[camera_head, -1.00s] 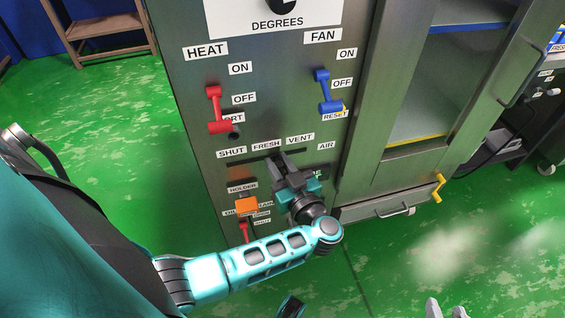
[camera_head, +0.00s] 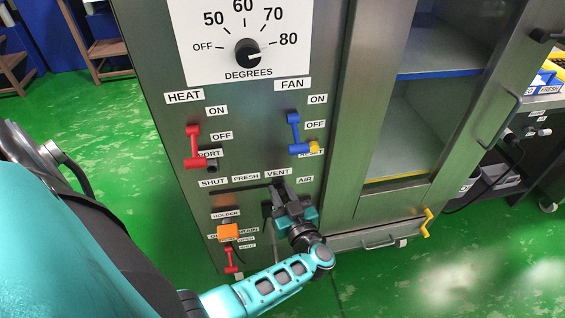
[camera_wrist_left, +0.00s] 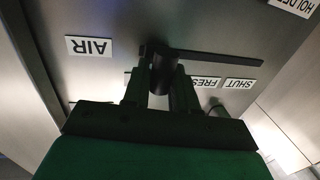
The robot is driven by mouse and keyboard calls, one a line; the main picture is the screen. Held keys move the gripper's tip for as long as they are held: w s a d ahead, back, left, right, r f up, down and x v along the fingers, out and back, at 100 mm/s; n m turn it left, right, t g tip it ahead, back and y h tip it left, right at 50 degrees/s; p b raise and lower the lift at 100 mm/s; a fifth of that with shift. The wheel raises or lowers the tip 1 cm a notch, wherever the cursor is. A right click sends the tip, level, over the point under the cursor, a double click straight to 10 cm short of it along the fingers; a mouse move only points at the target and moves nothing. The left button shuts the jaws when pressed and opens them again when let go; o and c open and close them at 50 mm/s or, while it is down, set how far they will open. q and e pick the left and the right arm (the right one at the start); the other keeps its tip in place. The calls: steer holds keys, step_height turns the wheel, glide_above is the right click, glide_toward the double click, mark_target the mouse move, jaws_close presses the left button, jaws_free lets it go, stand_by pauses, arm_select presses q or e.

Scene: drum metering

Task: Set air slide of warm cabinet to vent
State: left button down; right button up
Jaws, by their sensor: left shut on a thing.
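The steel warm cabinet (camera_head: 150,110) fills the middle of the head view. Its air slide is a dark horizontal slot (camera_wrist_left: 225,59) with a dark round knob (camera_wrist_left: 162,72). Labels SHUT, FRESH and VENT (camera_head: 278,172) run above the slot from left to right, with AIR beyond its right end. My left gripper (camera_head: 280,188) is shut on the knob, which sits below VENT, near that end of the slot. In the wrist view the left gripper (camera_wrist_left: 162,85) has a finger on each side of the knob; the fingers mostly hide VENT. My right gripper is not in view.
Above are the red heat lever (camera_head: 193,146), the blue fan lever (camera_head: 295,132) and the degrees dial (camera_head: 248,53). An orange block (camera_head: 228,231) and a small red lever (camera_head: 230,260) are left of my arm. A yellow handle (camera_head: 427,224) is at the right.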

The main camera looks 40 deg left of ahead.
arm_select(q)
steer(key=shift+w+d+r, duration=0.1)
steer(key=shift+w+r, duration=0.15)
steer(key=shift+w, duration=0.15)
steer(key=c, duration=1)
jaws_free()
steer(key=shift+d+f, duration=0.15)
steer(key=shift+s+f, duration=0.1)
steer(key=shift+s, duration=0.05)
